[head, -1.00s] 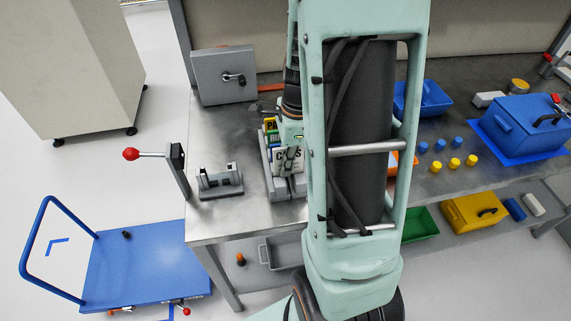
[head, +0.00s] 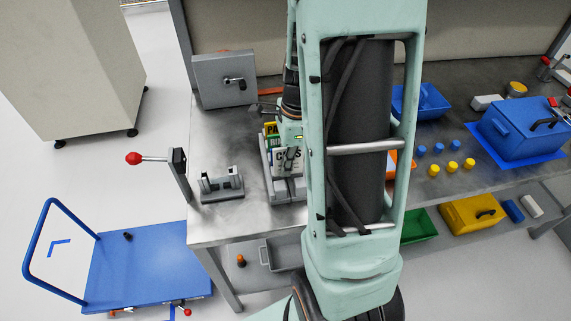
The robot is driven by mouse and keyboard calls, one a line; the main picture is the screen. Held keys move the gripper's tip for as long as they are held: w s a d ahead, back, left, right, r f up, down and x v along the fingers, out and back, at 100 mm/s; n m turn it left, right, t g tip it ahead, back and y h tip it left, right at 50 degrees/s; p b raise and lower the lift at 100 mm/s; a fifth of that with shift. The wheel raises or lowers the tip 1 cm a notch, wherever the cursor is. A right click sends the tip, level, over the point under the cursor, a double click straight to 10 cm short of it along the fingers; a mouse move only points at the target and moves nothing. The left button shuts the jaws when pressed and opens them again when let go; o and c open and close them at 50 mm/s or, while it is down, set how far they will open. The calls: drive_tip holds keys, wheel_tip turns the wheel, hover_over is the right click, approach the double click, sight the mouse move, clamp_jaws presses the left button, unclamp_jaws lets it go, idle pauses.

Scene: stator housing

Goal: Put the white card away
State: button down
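The white card (head: 280,158) with dark lettering stands upright at the grey rack (head: 284,196) near the table's left part. A yellow and green card (head: 270,130) stands behind it in the rack. My gripper (head: 289,156) is right at the white card and covers part of its face. Its fingers are small and partly hidden, so I cannot tell whether they are closed on the card. I cannot tell whether the card's lower edge sits in a slot or is held above it.
A grey fixture (head: 221,186) and a red-knobbed lever (head: 134,158) are left of the rack. A grey box (head: 222,78) stands behind. A blue tray (head: 421,102), blue and yellow caps, and a blue case (head: 520,125) are at right. My arm hides the table's middle.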

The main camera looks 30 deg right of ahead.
drive_tip(key=shift+f, duration=0.2)
idle(0.5)
drive_tip(key=shift+f+b, duration=0.35)
drive_tip(key=shift+b, duration=0.1)
drive_tip(key=shift+f, duration=0.2)
drive_tip(key=c, duration=2.1)
unclamp_jaws()
drive_tip(key=r, duration=0.4)
drive_tip(key=d+r, duration=0.1)
drive_tip(key=r, duration=0.7)
drive_tip(key=shift+s+d, duration=0.2)
drive_tip(key=shift+d, duration=0.05)
